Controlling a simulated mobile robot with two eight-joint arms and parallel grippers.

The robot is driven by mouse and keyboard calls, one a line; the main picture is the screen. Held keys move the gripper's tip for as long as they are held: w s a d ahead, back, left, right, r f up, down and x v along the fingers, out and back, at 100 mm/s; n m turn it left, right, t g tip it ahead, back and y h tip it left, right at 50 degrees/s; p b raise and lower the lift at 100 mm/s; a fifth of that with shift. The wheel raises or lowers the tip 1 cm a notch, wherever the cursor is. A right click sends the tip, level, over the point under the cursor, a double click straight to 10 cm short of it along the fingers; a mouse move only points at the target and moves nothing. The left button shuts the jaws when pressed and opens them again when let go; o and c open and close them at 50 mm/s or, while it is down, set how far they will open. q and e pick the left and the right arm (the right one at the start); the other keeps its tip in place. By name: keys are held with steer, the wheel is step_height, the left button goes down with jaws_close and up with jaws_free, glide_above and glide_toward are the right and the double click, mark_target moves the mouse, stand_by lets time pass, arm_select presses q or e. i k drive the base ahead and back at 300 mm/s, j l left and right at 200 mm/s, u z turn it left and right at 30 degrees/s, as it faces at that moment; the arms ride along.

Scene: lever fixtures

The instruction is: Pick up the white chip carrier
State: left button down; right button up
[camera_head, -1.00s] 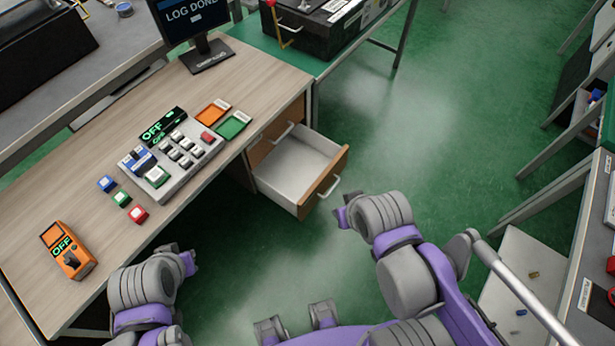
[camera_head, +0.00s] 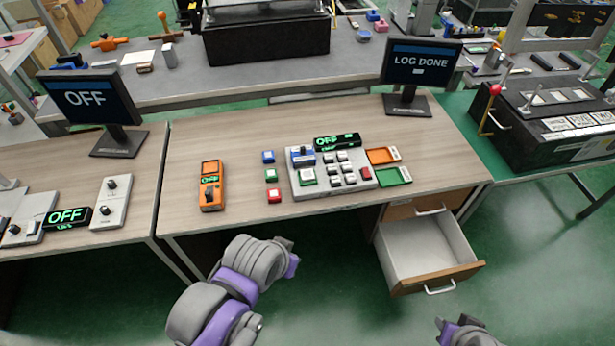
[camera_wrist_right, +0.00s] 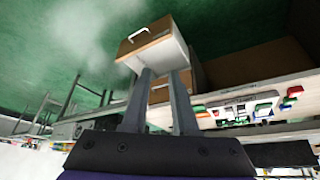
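I cannot single out a white chip carrier in these views. Small blue (camera_head: 268,157), green (camera_head: 271,175) and red (camera_head: 274,196) blocks with pale tops lie in a column on the wooden desk. Beside them is a pale panel (camera_head: 338,186) with a blue fixture (camera_head: 302,155), a green block (camera_head: 307,177) and several grey keys. My left gripper (camera_head: 291,266) is in front of the desk, touching nothing; its fingers are too hidden to judge. My right gripper (camera_wrist_right: 163,75) has its fingers apart with nothing between them; only part of that arm shows at the head view's bottom edge.
An open, empty-looking drawer (camera_head: 418,248) juts out below the desk's right side. Orange (camera_head: 382,156) and green (camera_head: 394,176) trays lie right of the panel. Monitors (camera_head: 421,63) and a black case (camera_head: 550,120) flank the desk.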

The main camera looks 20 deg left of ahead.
mark_target(306, 176)
steer(key=i+l+u, duration=0.35)
steer(key=j+u, duration=0.1)
steer(key=u, duration=1.3)
